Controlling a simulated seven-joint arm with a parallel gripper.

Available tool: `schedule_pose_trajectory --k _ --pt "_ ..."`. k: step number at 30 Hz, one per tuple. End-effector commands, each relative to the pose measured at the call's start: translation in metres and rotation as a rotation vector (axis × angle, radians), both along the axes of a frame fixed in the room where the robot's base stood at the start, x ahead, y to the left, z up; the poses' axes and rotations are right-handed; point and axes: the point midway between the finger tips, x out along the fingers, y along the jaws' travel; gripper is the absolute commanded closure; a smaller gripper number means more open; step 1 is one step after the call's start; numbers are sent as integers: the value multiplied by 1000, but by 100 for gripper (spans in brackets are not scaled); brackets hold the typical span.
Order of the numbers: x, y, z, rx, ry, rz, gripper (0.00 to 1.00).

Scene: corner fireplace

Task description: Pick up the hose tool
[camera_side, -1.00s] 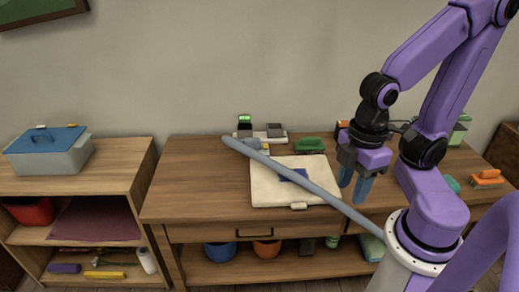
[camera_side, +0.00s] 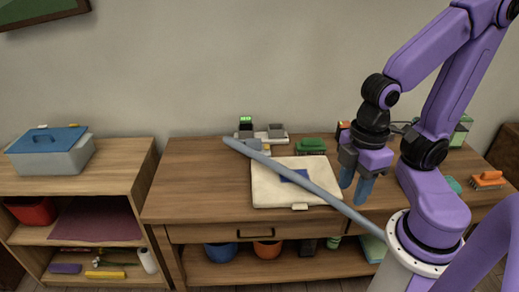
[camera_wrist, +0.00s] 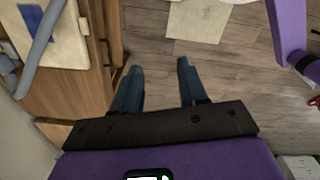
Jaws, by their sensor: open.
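The hose tool (camera_side: 282,170) looks like a long grey-blue tube. In the side view it slants across the table from the back middle down to the front right, passing over a cream board (camera_side: 265,196). Its lower right end meets the edge of my white base in the picture, so I cannot tell where it ends. In the wrist view a grey-blue tube (camera_wrist: 40,45) curves at the upper left. My gripper (camera_side: 356,186) points down, open and empty, with blue fingers apart, right of the tube and board. In the wrist view my gripper (camera_wrist: 158,70) has nothing between its fingers.
A green brush (camera_side: 311,146) and a charger-like device (camera_side: 262,133) stand at the back of the table (camera_side: 195,190). An orange brush (camera_side: 487,179) lies far right. A lidded grey box (camera_side: 50,157) sits on the left shelf. The table's left part is clear.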

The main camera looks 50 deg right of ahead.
Motion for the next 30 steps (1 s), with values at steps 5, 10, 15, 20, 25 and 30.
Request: schedule_pose_trajectory --k 5,10,15,20,25,30 --pt "0 0 0 0 0 0 35" --pt "0 0 0 0 0 0 0" --pt "1 0 0 -1 -2 -6 0" --pt "29 8 1 -10 -39 -127 0" --pt "103 18 0 -22 -136 -425 0" --pt "185 11 -6 -22 -243 -740 0"
